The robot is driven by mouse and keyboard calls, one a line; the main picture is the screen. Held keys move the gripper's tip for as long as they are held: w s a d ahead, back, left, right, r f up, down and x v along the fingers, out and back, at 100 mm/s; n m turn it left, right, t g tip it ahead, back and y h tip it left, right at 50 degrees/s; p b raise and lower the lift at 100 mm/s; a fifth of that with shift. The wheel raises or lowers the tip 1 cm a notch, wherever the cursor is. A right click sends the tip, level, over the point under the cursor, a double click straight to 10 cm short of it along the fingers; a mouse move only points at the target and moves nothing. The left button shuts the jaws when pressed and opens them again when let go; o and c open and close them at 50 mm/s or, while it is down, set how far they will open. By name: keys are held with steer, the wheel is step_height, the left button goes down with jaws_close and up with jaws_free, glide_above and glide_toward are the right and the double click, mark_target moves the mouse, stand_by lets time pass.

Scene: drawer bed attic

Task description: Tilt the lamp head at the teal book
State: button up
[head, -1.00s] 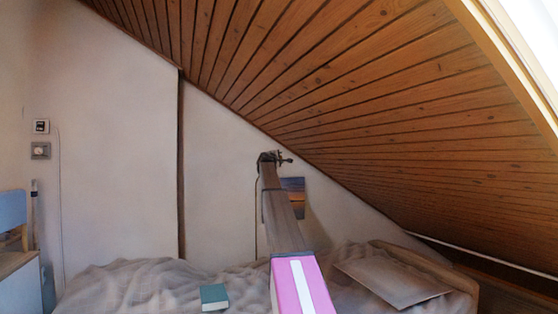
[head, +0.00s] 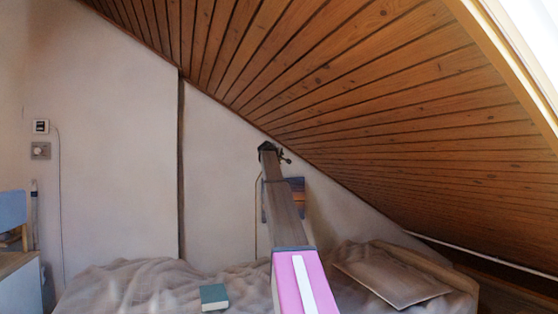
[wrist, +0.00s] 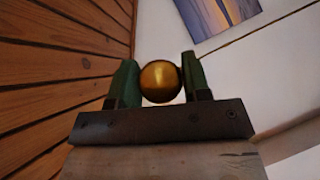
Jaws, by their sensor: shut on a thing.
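A teal book (head: 214,296) lies on the bed's blanket in the head view, left of my arm. My gripper (wrist: 160,76) is shut on a round brass-coloured ball (wrist: 160,84), with one green finger on each side of it. The ball seems to be part of the lamp, but the wrist view does not show what it joins. In the head view a small dark shape (head: 267,149) shows at my arm's far end; I cannot tell lamp head from gripper there. A thin upright line below it may be the lamp's stand or cord, mostly hidden by my arm.
The sloped wooden ceiling (head: 400,125) comes down close on the right of my arm. A picture (head: 298,191) hangs on the wall behind it. The bed (head: 130,284) lies below, with a flat board (head: 390,280) on its right.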

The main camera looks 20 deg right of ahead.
steer(key=o, duration=0.8)
steer(key=shift+o, duration=0.2)
steer(key=v, duration=1)
steer(key=shift+s+a, duration=0.25)
steer(key=shift+a, duration=0.05)
steer(key=shift+r, duration=0.15)
